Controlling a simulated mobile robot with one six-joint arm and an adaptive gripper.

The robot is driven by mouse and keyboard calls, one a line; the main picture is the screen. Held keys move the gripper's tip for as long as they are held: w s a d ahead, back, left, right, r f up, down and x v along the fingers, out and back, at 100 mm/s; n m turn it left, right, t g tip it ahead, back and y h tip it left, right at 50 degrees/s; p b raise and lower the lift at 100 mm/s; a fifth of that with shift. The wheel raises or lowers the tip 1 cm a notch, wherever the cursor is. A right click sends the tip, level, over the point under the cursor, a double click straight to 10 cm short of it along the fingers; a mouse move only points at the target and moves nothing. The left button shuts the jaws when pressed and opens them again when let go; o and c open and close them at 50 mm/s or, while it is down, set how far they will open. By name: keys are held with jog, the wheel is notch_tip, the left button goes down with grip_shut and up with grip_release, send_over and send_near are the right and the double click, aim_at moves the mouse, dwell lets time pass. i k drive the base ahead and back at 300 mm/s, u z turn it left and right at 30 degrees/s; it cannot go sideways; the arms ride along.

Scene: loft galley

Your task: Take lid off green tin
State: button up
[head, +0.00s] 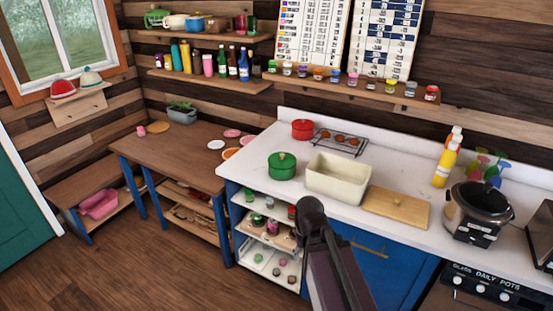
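A round green tin (282,170) stands upright on the white counter in the head view, left of a cream rectangular bin. Its green lid (283,159), with a small knob on top, sits on it. A dark link of my arm rises from the bottom edge in front of the counter, below and right of the tin, and does not touch it. My gripper's fingers cannot be made out, so whether it is open or shut does not show.
The cream bin (337,178) is close to the tin's right, with a wooden board (396,207) beyond it. A red pot (302,129) and a wire rack (339,142) stand behind. Yellow bottles (445,166) and a slow cooker (478,212) are further right. Bare counter (257,155) lies left of the tin.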

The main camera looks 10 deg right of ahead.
aim_at(282, 160)
jog(key=i, duration=0.9)
jog(key=z, duration=0.05)
